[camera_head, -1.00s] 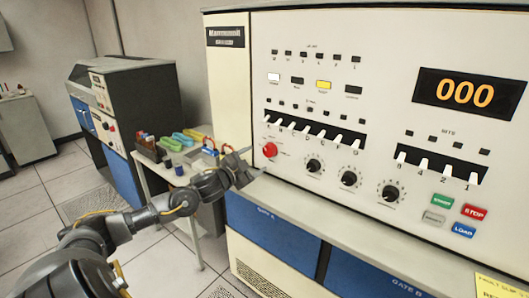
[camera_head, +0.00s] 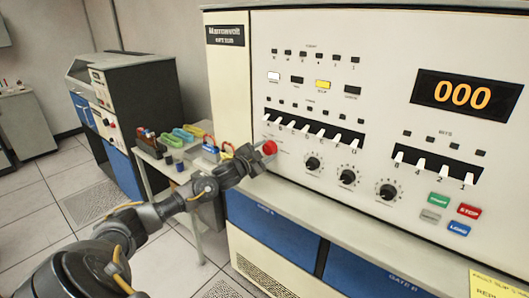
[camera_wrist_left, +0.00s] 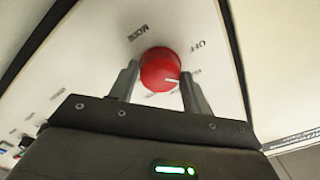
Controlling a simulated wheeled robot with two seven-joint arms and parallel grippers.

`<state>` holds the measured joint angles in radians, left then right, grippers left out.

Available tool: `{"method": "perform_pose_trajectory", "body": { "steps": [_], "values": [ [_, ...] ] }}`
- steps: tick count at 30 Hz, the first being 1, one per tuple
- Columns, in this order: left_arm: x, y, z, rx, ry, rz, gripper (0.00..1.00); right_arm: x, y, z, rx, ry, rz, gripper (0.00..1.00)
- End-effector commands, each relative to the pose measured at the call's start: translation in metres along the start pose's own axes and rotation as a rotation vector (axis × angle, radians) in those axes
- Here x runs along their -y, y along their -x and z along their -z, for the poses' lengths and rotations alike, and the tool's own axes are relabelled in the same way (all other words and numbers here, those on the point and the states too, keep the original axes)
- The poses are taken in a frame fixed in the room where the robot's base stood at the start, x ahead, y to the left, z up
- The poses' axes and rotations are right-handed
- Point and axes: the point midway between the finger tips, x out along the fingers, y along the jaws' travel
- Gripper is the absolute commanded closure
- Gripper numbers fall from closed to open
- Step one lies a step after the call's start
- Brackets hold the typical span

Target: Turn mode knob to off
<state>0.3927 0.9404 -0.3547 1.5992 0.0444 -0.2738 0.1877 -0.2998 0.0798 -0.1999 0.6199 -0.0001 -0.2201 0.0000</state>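The mode knob (camera_head: 270,147) is a round red knob low on the left of the cream control panel. My right gripper is not in view.
Three black knobs (camera_head: 347,177) sit to the right of the red knob, below a row of white switches (camera_head: 312,130). Colored buttons (camera_head: 458,228) are at the lower right. A ledge (camera_head: 330,222) juts out below. A side table with bins (camera_head: 172,150) stands left.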

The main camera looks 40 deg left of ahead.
Motion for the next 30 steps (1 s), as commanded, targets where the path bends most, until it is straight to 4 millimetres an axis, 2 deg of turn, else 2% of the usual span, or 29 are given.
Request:
{"method": "perform_pose_trajectory", "body": {
  "steps": [1,5,17,30],
  "values": [
    [0.000,0.000,0.000,0.000,0.000,0.000,0.59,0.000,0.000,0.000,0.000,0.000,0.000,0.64],
    [0.000,0.000,0.000,0.000,0.000,0.000,0.76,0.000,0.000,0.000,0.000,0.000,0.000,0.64],
    [0.001,0.000,0.001,0.001,0.090,0.000,0.76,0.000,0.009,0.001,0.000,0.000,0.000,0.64],
    [0.002,0.000,0.002,0.002,0.447,0.000,0.76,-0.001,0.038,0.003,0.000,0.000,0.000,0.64]
  ]
}}
